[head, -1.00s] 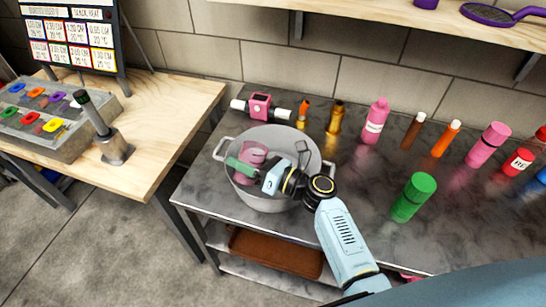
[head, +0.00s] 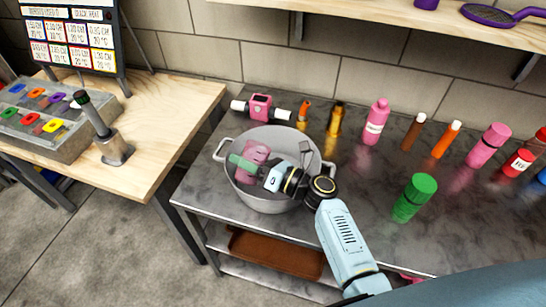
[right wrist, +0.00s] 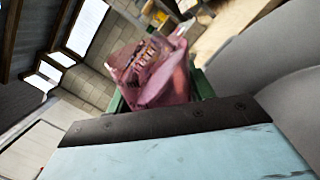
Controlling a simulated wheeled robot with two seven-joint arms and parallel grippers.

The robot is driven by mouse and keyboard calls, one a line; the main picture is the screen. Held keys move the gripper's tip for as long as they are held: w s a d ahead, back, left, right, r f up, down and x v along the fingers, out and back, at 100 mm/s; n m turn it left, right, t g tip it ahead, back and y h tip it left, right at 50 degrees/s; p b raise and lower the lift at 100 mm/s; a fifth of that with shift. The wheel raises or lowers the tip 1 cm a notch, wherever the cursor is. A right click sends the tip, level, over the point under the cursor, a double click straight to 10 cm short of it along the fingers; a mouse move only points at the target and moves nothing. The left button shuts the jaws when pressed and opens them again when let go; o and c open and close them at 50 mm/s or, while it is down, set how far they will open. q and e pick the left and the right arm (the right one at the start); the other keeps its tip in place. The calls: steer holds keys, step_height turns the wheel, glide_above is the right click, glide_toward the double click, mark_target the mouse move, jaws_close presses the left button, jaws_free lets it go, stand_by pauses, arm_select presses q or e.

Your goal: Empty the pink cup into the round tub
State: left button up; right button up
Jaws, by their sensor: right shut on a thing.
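The pink cup (head: 257,151) is in my right gripper (head: 249,164), over the round grey tub (head: 262,206). The cup is tilted on its side within the outline of the tub's rim, and I cannot tell how far it is above the tub's floor. In the right wrist view the cup (right wrist: 165,83) sits between green finger pads, with brownish marks showing on or in it. I cannot tell whether anything is falling out. The gripper hides part of the tub's inside. My left gripper is not in view.
A pink-and-white device (head: 261,106) lies behind the tub. Several bottles stand to the right, with a green bottle (head: 414,198) nearest my right arm. A wooden table (head: 170,120) with a control box is at left. A shelf (head: 430,18) hangs above.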

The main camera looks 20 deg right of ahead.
mark_target(253, 148)
steer(key=shift+w+r+m+p, duration=0.1)
steer(key=shift+r+m+p, duration=0.25)
steer(key=shift+m, duration=0.35)
steer(key=shift+f+m+t, duration=0.3)
steer(key=shift+f+m, duration=0.05)
steer(key=shift+m, duration=0.65)
stand_by(0.4)
steer(key=shift+d+r+m+t+h+p, duration=0.1)
steer(key=shift+r+m+t+h+p, duration=0.25)
steer(key=shift+m, duration=0.65)
steer(key=shift+d+r+m+t+h+p, duration=0.15)
steer(key=shift+r+m+p, duration=0.35)
steer(key=shift+m, duration=0.5)
stand_by(1.1)
steer(key=shift+w+d+f+m+p, duration=0.35)
steer(key=shift+w+d+m, duration=0.25)
steer(key=shift+m, duration=0.4)
stand_by(0.6)
steer(key=shift+w+d+r+m+t+h+p, duration=0.15)
steer(key=shift+r+m+t+h+p, duration=0.2)
steer(key=shift+m+p, duration=0.5)
stand_by(0.4)
